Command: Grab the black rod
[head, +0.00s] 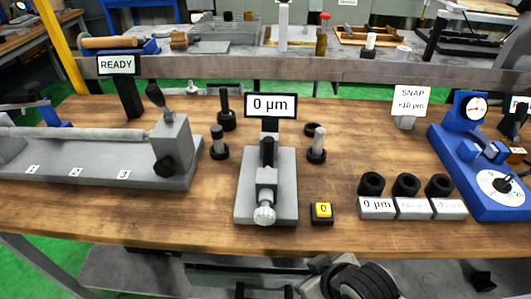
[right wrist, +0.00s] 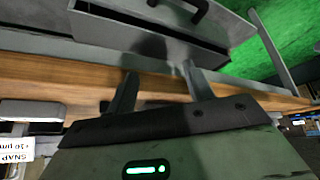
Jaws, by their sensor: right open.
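Several dark rods show in the head view. An all-black rod (head: 225,103) stands upright in a black round base behind the others. A dark rod with a greyer top (head: 217,138) stands in a base just in front of it. A grey-topped rod (head: 318,138) stands in a base right of the gauge. A black upright piece (head: 267,152) sits in the grey gauge (head: 283,190). I cannot tell which one the task means. My right gripper (right wrist: 158,78) is open and empty in the right wrist view, near the bench's wooden edge. My left gripper is not in view.
The grey grinder (head: 172,140) fills the bench's left side. A grey box with a handle (right wrist: 150,45) shows beyond my fingers.

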